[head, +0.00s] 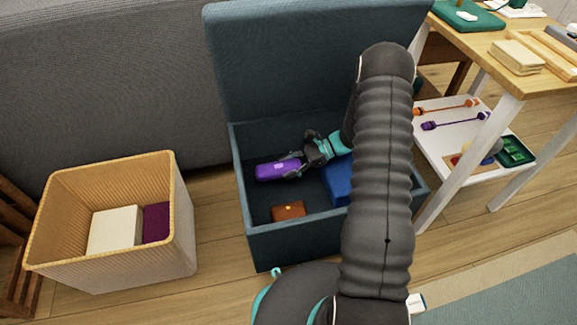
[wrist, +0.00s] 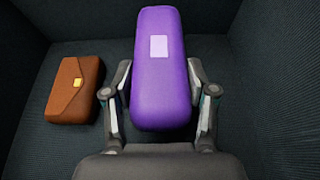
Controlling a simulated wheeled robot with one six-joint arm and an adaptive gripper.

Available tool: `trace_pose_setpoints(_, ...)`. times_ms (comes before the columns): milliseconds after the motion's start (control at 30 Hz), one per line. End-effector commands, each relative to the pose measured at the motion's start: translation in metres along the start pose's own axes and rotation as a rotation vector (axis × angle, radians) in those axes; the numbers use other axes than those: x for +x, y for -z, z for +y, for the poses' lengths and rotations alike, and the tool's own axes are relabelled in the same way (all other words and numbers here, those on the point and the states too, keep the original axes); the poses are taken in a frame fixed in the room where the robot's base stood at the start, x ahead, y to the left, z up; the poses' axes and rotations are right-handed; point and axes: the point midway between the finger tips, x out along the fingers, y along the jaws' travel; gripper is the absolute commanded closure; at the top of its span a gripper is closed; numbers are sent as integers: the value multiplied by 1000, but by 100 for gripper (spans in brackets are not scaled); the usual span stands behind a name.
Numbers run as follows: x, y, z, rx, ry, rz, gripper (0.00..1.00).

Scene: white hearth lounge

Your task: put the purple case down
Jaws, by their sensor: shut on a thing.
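The purple case (head: 278,170) is a rounded oblong with a pale square label. My gripper (head: 288,165) is shut on it, inside the open blue-grey storage box (head: 290,247). In the wrist view the purple case (wrist: 161,90) lies between the two fingers of my gripper (wrist: 160,95), its long side pointing away from me. The box floor shows beneath and around it. I cannot tell whether the case touches the floor.
A brown pouch (head: 288,210) with a gold clasp lies on the box floor; it also shows left of the case in the wrist view (wrist: 75,88). A blue item (head: 337,180) lies to the right. A woven basket (head: 178,235) stands left; a wooden table (head: 480,45) with a lower shelf stands right.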

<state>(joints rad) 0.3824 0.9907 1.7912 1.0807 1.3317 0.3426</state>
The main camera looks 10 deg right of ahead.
Motion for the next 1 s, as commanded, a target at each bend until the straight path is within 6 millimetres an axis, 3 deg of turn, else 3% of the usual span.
trace_pose_setpoints(233, 2, 4, 0, 0, 0, 0, 80)
trace_pose_setpoints(267, 2, 4, 0, 0, 0, 0, 41)
trace_pose_setpoints(400, 2, 4, 0, 0, 0, 0, 11)
trace_pose_setpoints(700, 1, 3, 0, 0, 0, 0, 11)
trace_pose_setpoints(833, -3, -7, 0, -1, 0, 0, 11)
trace_pose_setpoints(1000, -26, -8, 0, 0, 4, 1, 11)
